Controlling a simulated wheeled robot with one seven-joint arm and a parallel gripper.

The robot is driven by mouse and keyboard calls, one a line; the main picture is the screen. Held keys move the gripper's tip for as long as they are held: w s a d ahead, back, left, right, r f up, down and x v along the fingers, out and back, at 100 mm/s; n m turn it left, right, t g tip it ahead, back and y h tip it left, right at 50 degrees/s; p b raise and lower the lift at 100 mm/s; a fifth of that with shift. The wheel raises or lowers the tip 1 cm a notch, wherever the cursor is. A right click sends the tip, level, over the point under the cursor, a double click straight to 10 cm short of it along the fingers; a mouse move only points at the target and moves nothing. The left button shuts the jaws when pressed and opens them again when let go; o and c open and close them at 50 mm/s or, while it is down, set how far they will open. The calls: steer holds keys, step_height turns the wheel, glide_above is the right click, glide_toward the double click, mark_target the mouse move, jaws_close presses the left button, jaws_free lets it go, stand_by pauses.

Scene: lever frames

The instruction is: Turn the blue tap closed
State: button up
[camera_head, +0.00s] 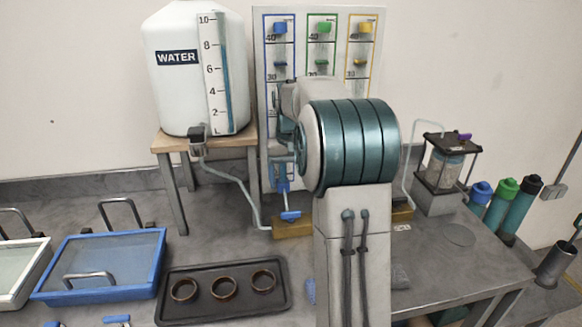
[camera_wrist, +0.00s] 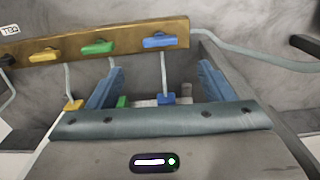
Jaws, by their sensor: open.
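The blue tap (camera_head: 290,216) is a flat blue handle on top of the left end of a wooden block (camera_head: 292,229). In the wrist view the blue tap (camera_wrist: 165,41) is at the right end of the block, its handle roughly along the block's length. My gripper (camera_wrist: 161,68) is open and empty, its two blue fingers apart. The tap shows beyond and between the fingertips, not touching them. In the head view my gripper (camera_head: 283,178) points down above the tap, partly hidden by my arm.
A green tap (camera_wrist: 98,47) and yellow tap (camera_wrist: 44,54) share the block. Thin pipes run to small coloured pieces. A water tank (camera_head: 180,90) on a wooden stand is at left, its hose running to the block. A black tray (camera_head: 170,312) with three rings lies in front.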

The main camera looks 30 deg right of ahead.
steer(key=shift+r, duration=1.7)
